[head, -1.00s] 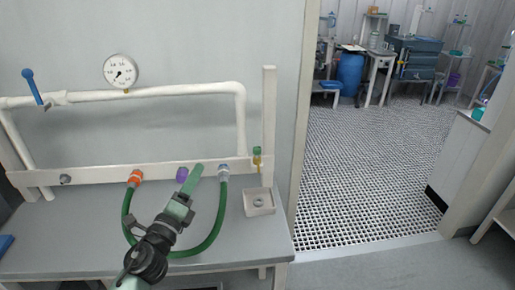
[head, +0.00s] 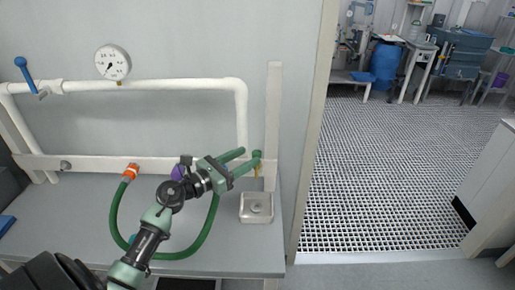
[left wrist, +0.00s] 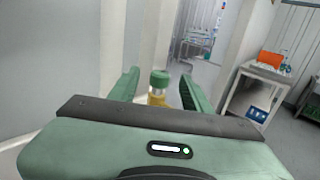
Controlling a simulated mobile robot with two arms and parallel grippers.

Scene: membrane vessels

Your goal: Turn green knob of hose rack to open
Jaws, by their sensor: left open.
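The green knob (head: 257,154) sits on a small brass valve at the right end of the white hose rack (head: 90,163), above a small square metal basin (head: 257,207). In the left wrist view the knob (left wrist: 160,77) stands upright on its brass body, between and beyond the two finger ends. My left gripper (head: 248,159) is open, its green fingers pointing right toward the knob, which is close to the fingertips. I cannot tell whether a finger touches it. My right gripper is not in view.
A green hose (head: 200,235) loops from an orange connector (head: 132,171) over the grey table (head: 60,235). A purple knob (head: 178,172) is partly behind my gripper. A gauge (head: 113,62) and blue-handled valve (head: 25,70) are on the upper pipe. A doorway opens at right.

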